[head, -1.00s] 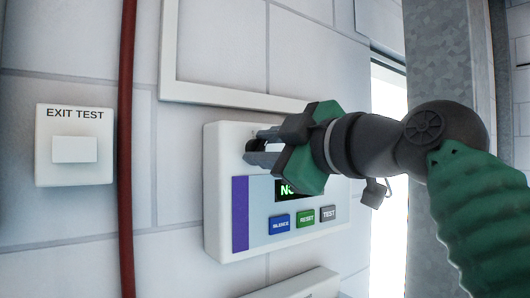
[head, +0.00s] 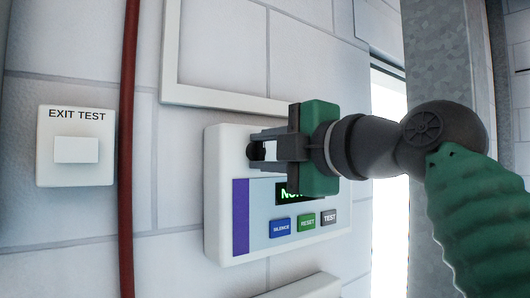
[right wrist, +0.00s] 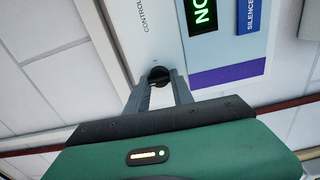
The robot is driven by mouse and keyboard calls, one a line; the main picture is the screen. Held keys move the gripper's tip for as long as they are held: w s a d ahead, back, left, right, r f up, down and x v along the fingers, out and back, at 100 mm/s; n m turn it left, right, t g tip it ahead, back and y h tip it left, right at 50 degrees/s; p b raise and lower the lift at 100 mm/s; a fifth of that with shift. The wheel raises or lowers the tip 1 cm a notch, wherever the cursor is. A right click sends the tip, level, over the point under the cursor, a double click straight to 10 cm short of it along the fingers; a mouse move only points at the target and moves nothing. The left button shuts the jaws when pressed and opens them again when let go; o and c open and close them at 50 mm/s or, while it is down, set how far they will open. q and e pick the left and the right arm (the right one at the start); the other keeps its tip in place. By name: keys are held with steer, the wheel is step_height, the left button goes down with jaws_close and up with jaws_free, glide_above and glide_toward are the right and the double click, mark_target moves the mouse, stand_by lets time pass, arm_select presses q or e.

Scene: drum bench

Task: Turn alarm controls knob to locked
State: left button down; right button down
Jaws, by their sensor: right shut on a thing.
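The alarm controls panel (head: 218,190) is a white box on the wall with a green-lit display and a row of buttons. Its black round knob (right wrist: 159,76) sits on the upper part of the panel, and in the head view it is mostly hidden by the fingers. My right gripper (head: 262,149) is shut on the knob, one finger on each side of it. In the right wrist view the fingertips (right wrist: 161,84) meet the knob's sides. The knob's exact pointing direction is hard to read. My left gripper is not in view.
The silence (head: 280,227), reset (head: 306,222) and test (head: 329,217) buttons lie below the gripper. An exit test switch (head: 76,146) and a red pipe (head: 129,150) are at the left. A metal post (head: 437,60) stands at the right.

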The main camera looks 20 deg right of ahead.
steer(key=shift+w+f, duration=0.1)
steer(key=shift+f, duration=0.15)
steer(key=c, duration=1.2)
jaws_free()
steer(key=shift+c, duration=0.2)
steer(key=shift+o, duration=0.6)
steer(key=shift+w+r, duration=0.1)
steer(key=shift+a, duration=0.15)
